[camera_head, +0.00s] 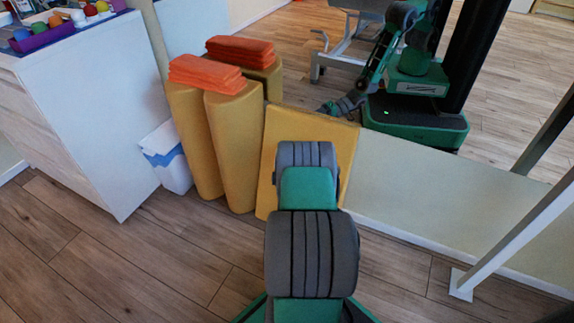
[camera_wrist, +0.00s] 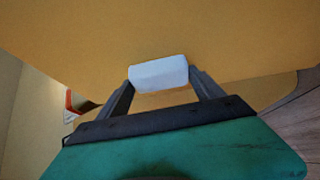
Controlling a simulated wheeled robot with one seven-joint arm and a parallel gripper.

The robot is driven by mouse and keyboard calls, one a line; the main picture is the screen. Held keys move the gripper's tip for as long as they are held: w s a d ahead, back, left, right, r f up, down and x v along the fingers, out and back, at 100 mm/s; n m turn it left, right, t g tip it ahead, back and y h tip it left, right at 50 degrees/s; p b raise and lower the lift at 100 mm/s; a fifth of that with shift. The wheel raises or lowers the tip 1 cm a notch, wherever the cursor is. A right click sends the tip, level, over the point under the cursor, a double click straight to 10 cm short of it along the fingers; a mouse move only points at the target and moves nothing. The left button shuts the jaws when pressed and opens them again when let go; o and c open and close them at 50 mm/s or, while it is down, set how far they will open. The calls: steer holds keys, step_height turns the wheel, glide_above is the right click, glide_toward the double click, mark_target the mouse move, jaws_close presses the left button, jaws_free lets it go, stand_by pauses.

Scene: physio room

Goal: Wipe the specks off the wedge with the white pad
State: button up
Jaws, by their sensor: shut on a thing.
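The wedge (camera_head: 275,150) is a flat mustard-yellow block leaning against the wall in the head view, partly hidden behind my arm. A plain yellow-tan surface, which looks like the wedge (camera_wrist: 150,30), fills most of the wrist view. My gripper (camera_wrist: 160,80) is shut on the white pad (camera_wrist: 158,72), holding it by its two ends. The pad is in front of the yellow surface; I cannot tell whether it touches. I can make out no specks in either view. In the head view my arm hides the gripper and pad.
Yellow rolls (camera_head: 235,140) stand left of the wedge, with orange folded towels (camera_head: 205,72) on top. A white bin with a blue band (camera_head: 172,170) and a white cabinet (camera_head: 95,110) are further left. A white post (camera_head: 515,235) stands at right. The front-left floor is clear.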

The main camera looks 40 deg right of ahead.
steer(key=shift+r, duration=0.1)
steer(key=a+p, duration=0.1)
steer(key=s+a+r+p, duration=0.1)
steer(key=a, duration=0.1)
steer(key=s+a+p, duration=0.1)
steer(key=a, duration=0.1)
steer(key=shift+a+r+p, duration=0.2)
steer(key=shift+r+p, duration=0.1)
steer(key=shift+p, duration=0.1)
steer(key=shift+s+a+r+p, duration=0.25)
steer(key=shift+a+p, duration=0.2)
steer(key=shift+a, duration=0.25)
steer(key=shift+s+a+r+p, duration=0.2)
steer(key=shift+a+p, duration=0.2)
steer(key=shift+a, duration=0.25)
